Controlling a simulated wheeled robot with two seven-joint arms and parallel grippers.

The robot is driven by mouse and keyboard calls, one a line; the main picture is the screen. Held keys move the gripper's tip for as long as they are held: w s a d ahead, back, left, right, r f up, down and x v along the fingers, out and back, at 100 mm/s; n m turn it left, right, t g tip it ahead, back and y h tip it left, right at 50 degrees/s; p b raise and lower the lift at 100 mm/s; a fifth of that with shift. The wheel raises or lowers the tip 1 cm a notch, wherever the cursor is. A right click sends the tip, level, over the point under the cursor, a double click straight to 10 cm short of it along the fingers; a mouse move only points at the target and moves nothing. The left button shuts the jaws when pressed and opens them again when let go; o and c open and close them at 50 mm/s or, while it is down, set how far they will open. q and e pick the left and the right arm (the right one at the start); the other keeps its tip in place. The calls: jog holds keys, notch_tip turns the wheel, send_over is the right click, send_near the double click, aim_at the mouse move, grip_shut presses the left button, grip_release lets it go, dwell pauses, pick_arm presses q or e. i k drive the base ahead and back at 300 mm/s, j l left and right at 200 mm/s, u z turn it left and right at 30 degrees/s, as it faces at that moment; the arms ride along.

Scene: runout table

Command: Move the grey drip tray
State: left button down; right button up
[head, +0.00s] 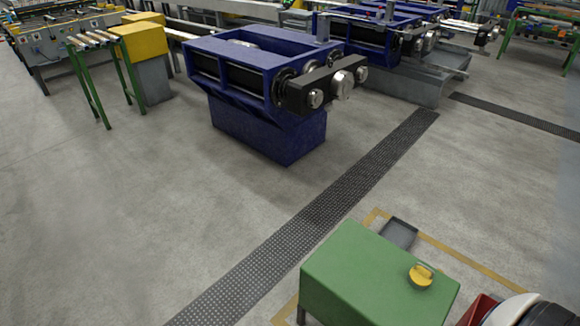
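A small dark grey tray (399,234), which looks like the drip tray, lies at the lower right of the head view, just behind the green table (365,275). The table's back edge hides part of its near end. It seems to rest on the floor by the yellow floor line. Neither of my grippers is in view.
A yellow round object (421,275) sits on the green table. A red object (478,309) is cut off at the bottom right. A dark grating strip (330,205) crosses the floor. A blue machine (265,120) stands beyond it. Open concrete floor lies left and right.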

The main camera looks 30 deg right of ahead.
aim_at(400, 233)
jog(key=i+j+u, duration=0.2)
jog(key=i+u, duration=0.15)
jog(key=i, duration=0.3)
jog(key=i+u, duration=0.35)
jog(key=i, duration=0.35)
jog(key=i+l+z, duration=0.2)
jog(key=z, duration=0.25)
jog(key=i+z, duration=0.85)
jog(key=i+j+z, duration=0.1)
jog(key=i+z, duration=0.3)
jog(key=i+j+z, duration=0.25)
jog(key=z, duration=0.2)
jog(key=i+l+z, duration=0.3)
jog(key=i+z, duration=0.15)
jog(key=i+l+z, duration=0.1)
jog(key=i+z, duration=0.35)
jog(key=i+j+z, duration=0.1)
jog(key=i+z, duration=0.35)
jog(key=i, duration=0.15)
jog(key=i+j+z, duration=0.3)
jog(key=i+z, duration=0.15)
jog(key=i, duration=0.1)
